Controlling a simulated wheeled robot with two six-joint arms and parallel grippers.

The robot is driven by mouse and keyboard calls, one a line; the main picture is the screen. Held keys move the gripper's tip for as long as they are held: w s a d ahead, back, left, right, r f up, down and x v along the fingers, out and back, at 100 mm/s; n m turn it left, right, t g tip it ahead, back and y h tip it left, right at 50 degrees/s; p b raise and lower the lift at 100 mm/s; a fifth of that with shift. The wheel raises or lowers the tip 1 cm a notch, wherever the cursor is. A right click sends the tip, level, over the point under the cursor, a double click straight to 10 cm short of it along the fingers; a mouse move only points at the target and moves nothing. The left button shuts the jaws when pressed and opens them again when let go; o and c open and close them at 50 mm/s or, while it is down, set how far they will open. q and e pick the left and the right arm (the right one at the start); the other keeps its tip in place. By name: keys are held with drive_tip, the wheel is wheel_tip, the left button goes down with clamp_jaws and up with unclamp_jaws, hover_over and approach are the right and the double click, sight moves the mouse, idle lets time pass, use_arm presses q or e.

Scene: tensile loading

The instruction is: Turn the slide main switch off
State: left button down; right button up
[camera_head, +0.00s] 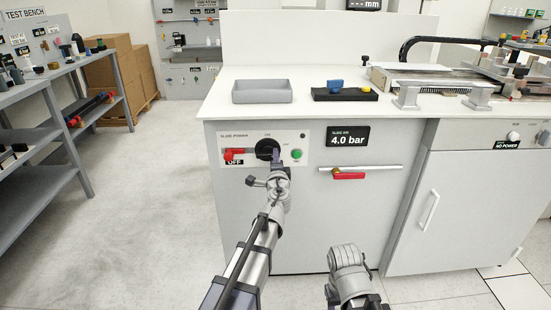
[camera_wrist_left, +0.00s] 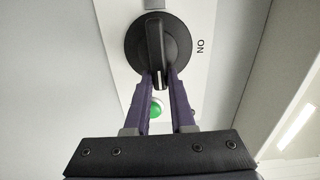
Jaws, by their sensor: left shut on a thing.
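The main switch is a round black knob (camera_head: 264,147) with a raised handle bar, on the white SLIDE POWER panel (camera_head: 288,136) of the bench front. My left gripper (camera_head: 275,153) is at the knob's lower right. In the left wrist view the knob (camera_wrist_left: 136,45) fills the top middle, with its bar upright in the picture. My left gripper (camera_wrist_left: 160,78) has its purple fingers on both sides of the bar's lower end, shut on it. An ON mark shows beside the knob. My right arm's grey end shows low in the head view; its fingers cannot be made out.
A green button (camera_head: 296,154) sits right of the knob, and a red part (camera_head: 233,154) above an OFF label sits left. A display (camera_head: 347,136) reads 4.0 bar. A red-handled valve (camera_head: 348,175) is below it. A grey tray (camera_head: 262,96) stands on the bench. The left floor is clear.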

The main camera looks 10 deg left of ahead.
use_arm(q)
drive_tip(key=shift+f+m, duration=0.1)
drive_tip(key=shift+m, duration=0.2)
idle(0.4)
drive_tip(key=c, duration=0.8)
unclamp_jaws()
drive_tip(key=shift+o, duration=0.2)
drive_tip(key=shift+s, duration=0.15)
drive_tip(key=v, duration=0.7)
drive_tip(key=shift+s, duration=0.3)
drive_tip(key=shift+d, duration=0.15)
